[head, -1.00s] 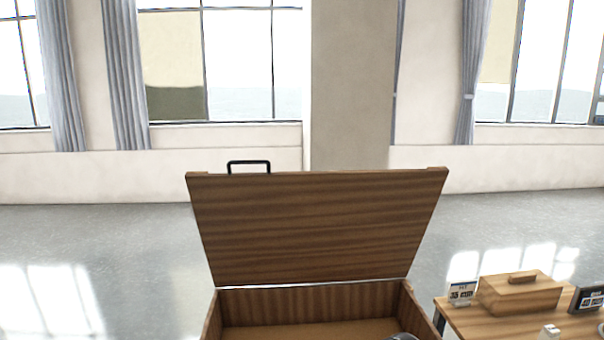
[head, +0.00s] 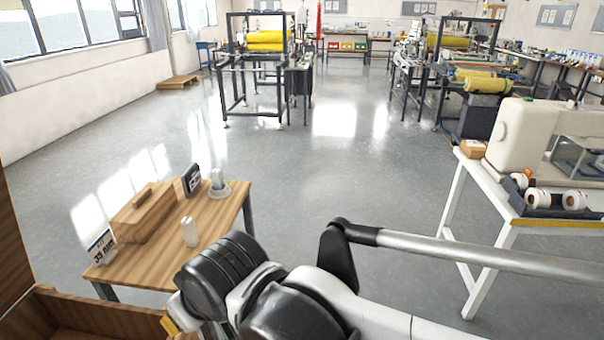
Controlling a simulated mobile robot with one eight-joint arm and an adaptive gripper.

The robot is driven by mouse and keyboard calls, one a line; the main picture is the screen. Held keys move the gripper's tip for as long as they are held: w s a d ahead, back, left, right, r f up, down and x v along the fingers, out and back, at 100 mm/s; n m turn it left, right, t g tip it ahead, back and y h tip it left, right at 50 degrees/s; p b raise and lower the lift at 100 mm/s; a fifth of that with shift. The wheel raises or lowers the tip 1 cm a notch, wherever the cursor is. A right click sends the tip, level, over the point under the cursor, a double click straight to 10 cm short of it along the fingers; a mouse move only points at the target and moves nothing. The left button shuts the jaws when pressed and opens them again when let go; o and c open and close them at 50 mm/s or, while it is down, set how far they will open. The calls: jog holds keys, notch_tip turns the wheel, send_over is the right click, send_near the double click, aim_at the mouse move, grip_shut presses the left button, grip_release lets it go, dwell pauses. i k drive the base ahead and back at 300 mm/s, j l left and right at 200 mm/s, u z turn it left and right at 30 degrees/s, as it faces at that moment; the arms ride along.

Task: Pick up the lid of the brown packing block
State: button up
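The brown packing block (head: 143,220) is a long wooden box on a small wooden table at the lower left. Its lid (head: 128,208) is on top, with a small raised wooden grip (head: 142,195). My arm's black and white links fill the lower middle, to the right of and nearer than the block. I cannot make out my gripper's fingers in this view.
Signs (head: 101,247) and (head: 191,179), a white cylinder (head: 190,232) and a round-based white piece (head: 217,183) share the wooden table (head: 160,262). An open wooden chest (head: 75,308) is at the lower left. A white machine bench (head: 470,190) stands right. Floor between is clear.

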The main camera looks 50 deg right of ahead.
aim_at(216, 176)
jog(key=z, duration=1)
jog(key=i+z, duration=0.35)
jog(key=i, duration=1.15)
